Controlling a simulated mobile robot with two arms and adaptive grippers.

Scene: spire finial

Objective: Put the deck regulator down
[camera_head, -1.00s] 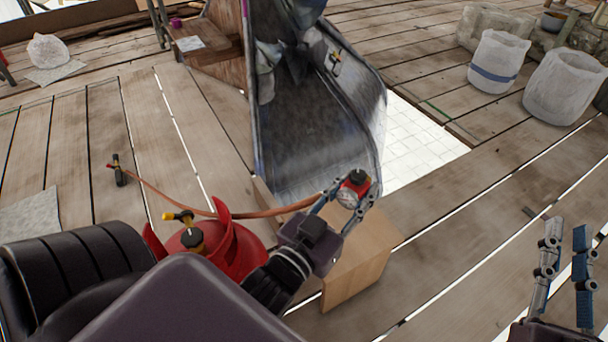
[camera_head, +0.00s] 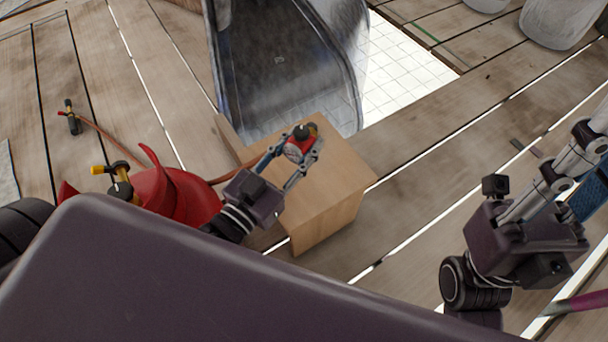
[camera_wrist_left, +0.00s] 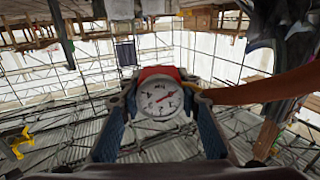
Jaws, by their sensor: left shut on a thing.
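The deck regulator (camera_head: 300,147) is red with a round white gauge and a black knob on top. My left gripper (camera_head: 292,156) is shut on it, one finger on each side. In the left wrist view the regulator's gauge (camera_wrist_left: 160,98) faces the camera between the blue finger pads. In the head view it appears over the far part of a plywood box (camera_head: 335,195); I cannot tell whether it touches the top. An orange hose (camera_head: 228,173) runs left from it. My right gripper (camera_head: 575,180) is open and empty at the right edge, its tips partly out of frame.
A torch (camera_head: 72,118) lies on the planks at left. A large grey chute (camera_head: 285,70) and an opening in the deck (camera_head: 405,75) lie beyond the box.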

